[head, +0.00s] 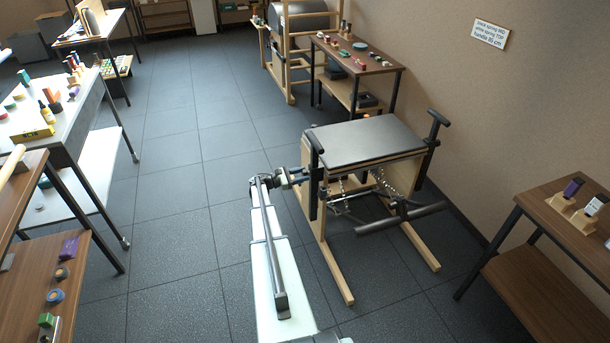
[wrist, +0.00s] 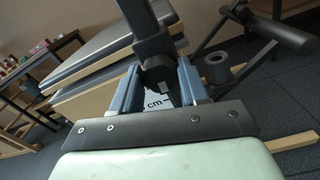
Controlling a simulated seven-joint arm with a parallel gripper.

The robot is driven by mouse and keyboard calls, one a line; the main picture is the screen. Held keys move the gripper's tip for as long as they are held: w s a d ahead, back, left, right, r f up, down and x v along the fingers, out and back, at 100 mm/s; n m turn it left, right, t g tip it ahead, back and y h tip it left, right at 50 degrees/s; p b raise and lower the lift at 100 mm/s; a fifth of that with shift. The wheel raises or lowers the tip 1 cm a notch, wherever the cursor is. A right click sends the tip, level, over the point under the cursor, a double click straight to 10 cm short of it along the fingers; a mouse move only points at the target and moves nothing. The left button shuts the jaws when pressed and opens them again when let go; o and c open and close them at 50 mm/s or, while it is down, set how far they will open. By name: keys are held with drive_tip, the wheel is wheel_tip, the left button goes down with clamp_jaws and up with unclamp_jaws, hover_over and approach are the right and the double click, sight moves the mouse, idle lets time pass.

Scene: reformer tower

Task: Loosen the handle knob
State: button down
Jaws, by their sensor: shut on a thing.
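The chair-like apparatus has a black padded seat (head: 365,137) on a pale wooden frame, with an upright dark handle post (head: 314,185) on its near left side. My gripper (head: 302,177) reaches that post from the left. In the wrist view, my gripper (wrist: 157,80) has its two blue fingers on either side of a dark knob (wrist: 157,76) at the post (wrist: 146,22), and is shut on it. A pale scale marked "cm" shows just below the knob. In the head view the knob is hidden by the gripper.
A second handle post (head: 432,140) stands at the seat's far right. A dark pedal bar (head: 400,217) sticks out in front. A wall sign (head: 490,34) carries spring and handle settings, including a height in cm.

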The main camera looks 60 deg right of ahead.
drive_tip(key=n, duration=0.4)
drive_tip(key=shift+n, duration=0.4)
drive_tip(key=n, duration=0.5)
drive_tip(key=shift+c, duration=1.3)
unclamp_jaws()
drive_tip(key=shift+w+a, duration=0.1)
drive_tip(key=shift+a, duration=0.05)
drive_tip(key=shift+v, duration=2.85)
